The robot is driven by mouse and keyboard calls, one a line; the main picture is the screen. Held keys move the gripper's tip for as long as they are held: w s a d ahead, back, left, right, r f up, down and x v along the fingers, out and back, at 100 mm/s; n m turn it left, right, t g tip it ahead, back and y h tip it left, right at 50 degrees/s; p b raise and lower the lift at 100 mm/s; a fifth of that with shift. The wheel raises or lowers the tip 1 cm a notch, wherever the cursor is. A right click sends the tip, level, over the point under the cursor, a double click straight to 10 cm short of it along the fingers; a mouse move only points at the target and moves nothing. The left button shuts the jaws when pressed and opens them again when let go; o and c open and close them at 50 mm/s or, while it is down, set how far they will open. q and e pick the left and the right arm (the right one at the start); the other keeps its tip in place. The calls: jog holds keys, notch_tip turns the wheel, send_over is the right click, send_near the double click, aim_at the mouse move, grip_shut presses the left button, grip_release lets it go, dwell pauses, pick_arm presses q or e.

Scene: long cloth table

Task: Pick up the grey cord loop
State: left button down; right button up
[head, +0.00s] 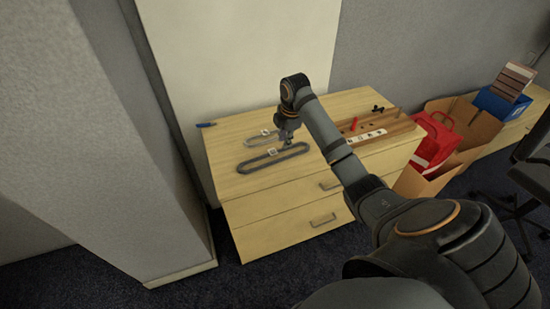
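Two flat, elongated cord loops lie on the light wood top of a drawer cabinet (226,150) in the head view. The nearer one is a dark grey cord loop (258,164) with a small white tag. The other, a lighter grey cord loop (253,142) also with a small white tag, lies just behind it. My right gripper (287,141) points down at the right ends of both loops. Whether it touches either one, and whether its fingers are open or shut, is too small to tell. My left gripper is not in view.
A blue item (206,125) lies at the cabinet's back left corner. A brown wooden board (393,127) with red and black parts lies on the right of the top. A red bag (434,141) and open cardboard box (470,135) stand right of the cabinet. Walls close in behind and left.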

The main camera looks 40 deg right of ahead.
aim_at(280, 159)
jog(key=f, duration=0.3)
jog(key=w+f, duration=0.1)
jog(key=f, duration=0.3)
jog(key=w+f, duration=0.1)
jog(key=f, duration=0.2)
jog(key=shift+f+p, duration=0.25)
jog(key=shift+p, duration=0.15)
jog(key=shift+c, duration=0.4)
grip_shut()
